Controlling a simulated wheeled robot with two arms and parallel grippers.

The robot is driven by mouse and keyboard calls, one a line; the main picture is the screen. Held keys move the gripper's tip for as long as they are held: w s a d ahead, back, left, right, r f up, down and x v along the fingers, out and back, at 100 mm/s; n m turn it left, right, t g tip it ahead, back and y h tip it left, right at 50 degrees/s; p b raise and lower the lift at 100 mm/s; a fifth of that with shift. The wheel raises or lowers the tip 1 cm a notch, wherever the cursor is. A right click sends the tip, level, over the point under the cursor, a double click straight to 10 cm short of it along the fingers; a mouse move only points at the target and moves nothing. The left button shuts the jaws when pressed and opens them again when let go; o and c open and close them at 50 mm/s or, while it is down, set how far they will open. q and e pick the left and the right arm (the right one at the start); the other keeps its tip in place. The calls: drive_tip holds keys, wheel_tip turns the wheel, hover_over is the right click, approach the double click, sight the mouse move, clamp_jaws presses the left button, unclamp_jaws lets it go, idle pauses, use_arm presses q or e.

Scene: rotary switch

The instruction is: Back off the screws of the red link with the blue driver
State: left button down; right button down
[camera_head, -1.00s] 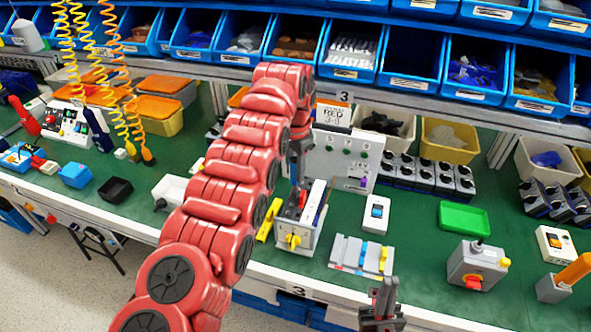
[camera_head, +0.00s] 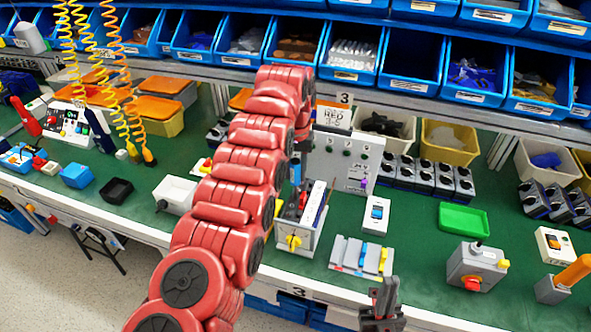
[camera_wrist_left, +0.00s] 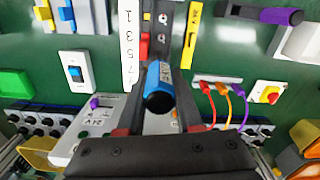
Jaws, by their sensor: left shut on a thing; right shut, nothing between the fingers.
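My left gripper (camera_wrist_left: 158,115) is shut on the blue driver (camera_wrist_left: 158,88), whose handle end faces the left wrist camera. In the head view my left gripper (camera_head: 298,170) points down above the grey switch box (camera_head: 305,236) with a yellow knob, largely behind my red arm. A small red part (camera_head: 303,200), perhaps the red link, shows on top of the box. A red part (camera_wrist_left: 145,45) also shows beside the driver in the left wrist view. The driver's tip and the screws are too hidden to tell. My right gripper (camera_head: 383,303) is shut and empty at the front edge.
A white numbered strip (camera_wrist_left: 129,40) stands close beside the driver. A grey panel (camera_head: 340,160) stands behind the box. A grey terminal block (camera_head: 362,257) and a white switch (camera_head: 376,214) lie to the right. Green table is free near the green tray (camera_head: 463,218).

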sight(295, 160)
use_arm(q)
drive_tip(key=shift+n, duration=1)
drive_tip(key=shift+r+p, duration=2.95)
drive_tip(key=shift+r, duration=0.1)
drive_tip(key=shift+a, duration=0.1)
